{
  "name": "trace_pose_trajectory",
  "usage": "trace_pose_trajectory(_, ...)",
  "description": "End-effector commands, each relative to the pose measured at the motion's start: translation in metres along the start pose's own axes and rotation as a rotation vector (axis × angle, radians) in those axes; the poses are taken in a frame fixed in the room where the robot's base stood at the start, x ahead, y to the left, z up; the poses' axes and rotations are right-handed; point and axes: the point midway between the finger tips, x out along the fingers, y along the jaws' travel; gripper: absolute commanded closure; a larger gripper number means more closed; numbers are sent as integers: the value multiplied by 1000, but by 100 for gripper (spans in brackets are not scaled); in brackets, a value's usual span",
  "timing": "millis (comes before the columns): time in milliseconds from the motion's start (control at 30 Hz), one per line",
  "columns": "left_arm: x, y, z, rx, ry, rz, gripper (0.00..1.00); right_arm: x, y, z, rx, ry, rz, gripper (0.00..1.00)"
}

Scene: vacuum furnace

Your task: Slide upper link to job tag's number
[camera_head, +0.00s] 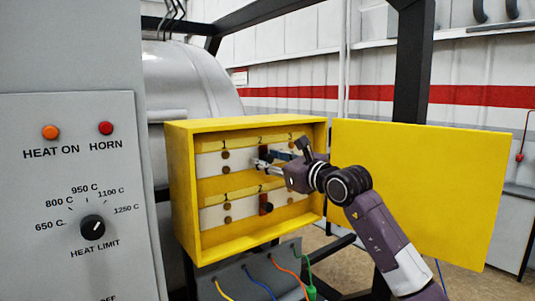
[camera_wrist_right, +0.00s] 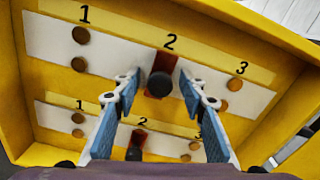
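The upper link (camera_wrist_right: 166,62) is a dark red plate with a black round knob (camera_wrist_right: 159,84). It sits at number 2 in the upper row of the yellow box (camera_head: 181,195). In the head view the upper link (camera_head: 263,151) is partly hidden by my right gripper (camera_head: 264,161). In the right wrist view my right gripper (camera_wrist_right: 158,88) is open, with its fingertips on either side of the knob and a gap to each. I cannot tell how far they are from it in depth. My left gripper and the job tag do not show.
A lower link (camera_head: 265,204) sits at number 2 in the lower row. The box's yellow door (camera_head: 420,190) stands open at the right. A grey control panel (camera_head: 75,200) fills the left. Coloured cables (camera_head: 262,284) hang below the box.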

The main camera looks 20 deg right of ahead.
Motion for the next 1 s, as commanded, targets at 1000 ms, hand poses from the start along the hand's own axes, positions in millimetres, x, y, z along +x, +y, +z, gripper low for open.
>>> trace_pose_trajectory(1000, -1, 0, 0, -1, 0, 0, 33, 5, -2, -2, -2, 0, -1, 100)
